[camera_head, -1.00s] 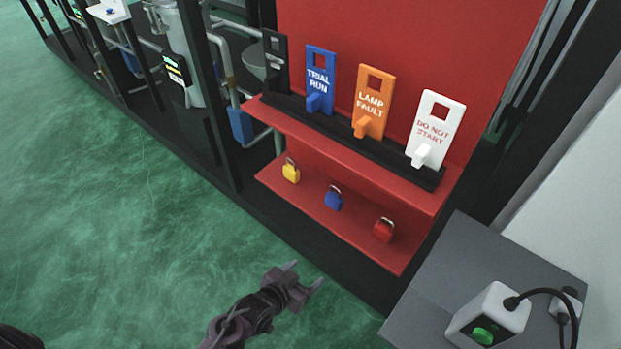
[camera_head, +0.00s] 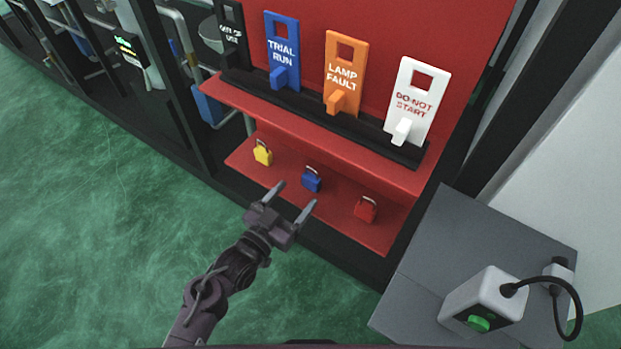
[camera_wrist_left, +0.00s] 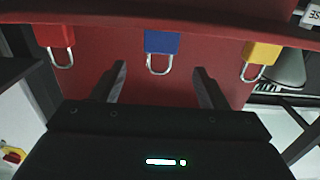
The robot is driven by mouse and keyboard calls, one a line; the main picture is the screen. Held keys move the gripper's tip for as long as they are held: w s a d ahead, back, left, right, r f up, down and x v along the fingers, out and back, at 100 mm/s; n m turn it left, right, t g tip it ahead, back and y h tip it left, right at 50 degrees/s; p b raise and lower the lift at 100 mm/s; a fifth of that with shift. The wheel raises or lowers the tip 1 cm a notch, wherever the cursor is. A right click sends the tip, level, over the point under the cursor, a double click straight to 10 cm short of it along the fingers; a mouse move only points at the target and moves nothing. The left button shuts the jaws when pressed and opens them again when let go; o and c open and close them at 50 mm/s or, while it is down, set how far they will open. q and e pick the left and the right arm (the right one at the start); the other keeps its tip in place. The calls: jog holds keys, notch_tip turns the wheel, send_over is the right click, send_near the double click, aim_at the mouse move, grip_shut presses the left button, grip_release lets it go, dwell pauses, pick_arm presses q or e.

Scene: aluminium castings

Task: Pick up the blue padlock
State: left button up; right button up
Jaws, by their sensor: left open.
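The blue padlock (camera_head: 312,181) sits on the lower red shelf (camera_head: 345,209), between a yellow padlock and a red one. My left gripper (camera_head: 294,199) is open and empty, just in front of the blue padlock, with its fingers pointing toward it. In the left wrist view the blue padlock (camera_wrist_left: 161,43) shows with its silver shackle, ahead of and between the open fingers (camera_wrist_left: 160,82), apart from them. The wrist picture appears upside down, with the shelf along the top. My right gripper is not in view.
The yellow padlock (camera_head: 263,153) and red padlock (camera_head: 366,209) stand on either side. The upper red shelf (camera_head: 300,124) overhangs behind, holding upright tags in a black rack. A grey box (camera_head: 470,240) with a white switch unit (camera_head: 484,298) stands at right. Green floor lies open at left.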

aim_at(311, 177)
pick_arm(q)
jog(key=p+x, duration=0.1)
jog(key=x, duration=0.6)
jog(key=shift+w+d+r, duration=0.15)
jog(key=shift+w, duration=0.15)
jog(key=shift+c, duration=0.5)
jog(key=c, duration=1)
jog(key=shift+r, duration=0.1)
